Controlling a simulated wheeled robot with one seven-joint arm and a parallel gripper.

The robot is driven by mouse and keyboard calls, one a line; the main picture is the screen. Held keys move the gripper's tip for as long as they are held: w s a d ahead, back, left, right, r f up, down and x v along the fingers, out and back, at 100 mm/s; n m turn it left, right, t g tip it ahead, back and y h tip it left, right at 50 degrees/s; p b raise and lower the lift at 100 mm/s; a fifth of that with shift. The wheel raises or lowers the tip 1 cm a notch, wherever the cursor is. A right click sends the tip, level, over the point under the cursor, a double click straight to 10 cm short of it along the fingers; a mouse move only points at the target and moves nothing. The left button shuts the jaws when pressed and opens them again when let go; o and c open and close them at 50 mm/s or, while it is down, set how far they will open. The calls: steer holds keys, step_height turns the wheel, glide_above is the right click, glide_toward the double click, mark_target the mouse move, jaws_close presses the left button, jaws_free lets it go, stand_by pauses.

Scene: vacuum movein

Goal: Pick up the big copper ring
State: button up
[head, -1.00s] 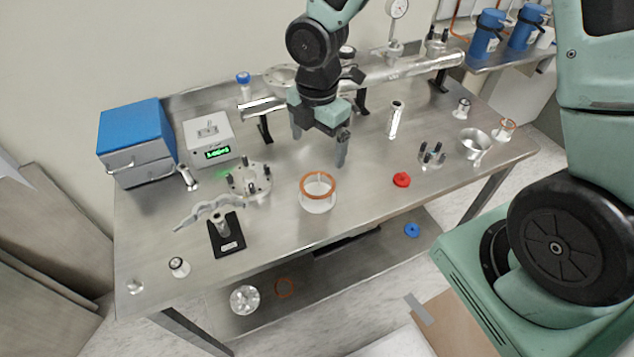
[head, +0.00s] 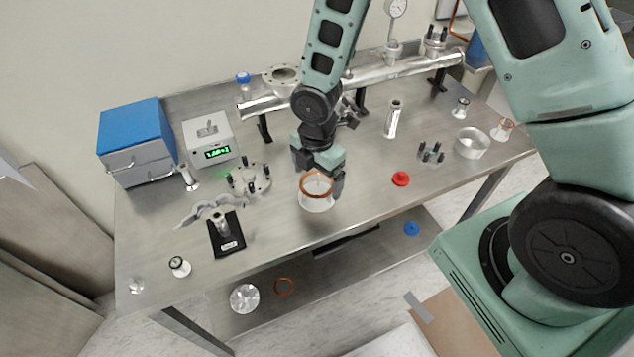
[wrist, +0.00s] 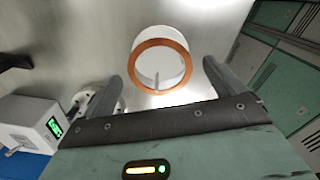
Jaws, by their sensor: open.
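The big copper ring (head: 305,189) rests on top of a white cylindrical holder (head: 316,205) near the front middle of the steel table. In the wrist view the copper ring (wrist: 183,83) shows as a full circle, ahead of and between the fingers. My gripper (head: 318,182) is open above the ring, with its fingers to either side in the head view. In the wrist view my gripper (wrist: 170,78) holds nothing. The far right part of the ring is partly hidden by my gripper in the head view. I cannot tell whether a finger touches it.
A flanged plate with upright studs (head: 248,178) stands left of the ring, beside a box with a green display (head: 210,143). A red cap (head: 401,179) lies to the right. A smaller copper ring (head: 285,287) lies on the lower shelf. The table in front is clear.

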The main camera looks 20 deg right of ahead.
steer(key=shift+f, duration=0.25)
stand_by(0.4)
steer(key=c, duration=0.9)
